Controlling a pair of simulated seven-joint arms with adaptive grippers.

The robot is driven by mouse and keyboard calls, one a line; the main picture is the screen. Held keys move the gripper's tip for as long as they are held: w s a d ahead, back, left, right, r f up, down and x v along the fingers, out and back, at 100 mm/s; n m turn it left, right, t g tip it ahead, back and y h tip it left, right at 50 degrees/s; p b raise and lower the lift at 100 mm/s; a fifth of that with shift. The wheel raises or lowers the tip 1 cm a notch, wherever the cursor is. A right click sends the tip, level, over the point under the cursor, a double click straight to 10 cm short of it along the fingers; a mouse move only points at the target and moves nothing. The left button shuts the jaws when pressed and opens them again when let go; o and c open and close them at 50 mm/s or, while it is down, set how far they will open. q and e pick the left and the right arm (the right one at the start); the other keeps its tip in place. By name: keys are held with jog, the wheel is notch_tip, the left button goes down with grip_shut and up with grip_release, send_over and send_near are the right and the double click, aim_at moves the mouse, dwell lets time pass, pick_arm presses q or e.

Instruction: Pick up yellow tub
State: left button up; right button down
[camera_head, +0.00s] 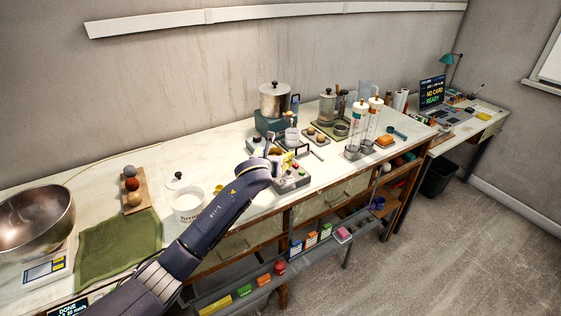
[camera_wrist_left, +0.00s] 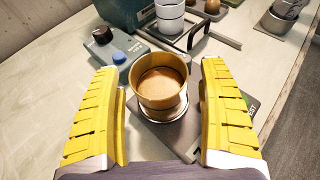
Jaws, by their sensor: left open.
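The yellow tub (camera_wrist_left: 160,98) shows in the left wrist view as a round, open-topped cup with a brown inside. It stands upright on a round metal piece on a grey plate. My left gripper (camera_wrist_left: 160,75) is open, with a yellow ridged finger on either side of the tub. A gap shows between the tub and each finger, so it is not held. In the head view my left gripper (camera_head: 281,158) reaches over the bench, and the arm hides much of this spot. My right gripper is in neither view.
A grey control box with a black knob and blue button (camera_wrist_left: 117,52) stands close behind the left finger. A bent black bar (camera_wrist_left: 192,35) and white cup (camera_wrist_left: 170,14) lie beyond the tub. A steel pot (camera_head: 274,99) and glass cylinders (camera_head: 357,130) stand farther back and right.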

pick_arm(q)
jog(key=shift+w, duration=0.15)
jog(key=c, duration=1.3)
jog(key=shift+c, duration=0.5)
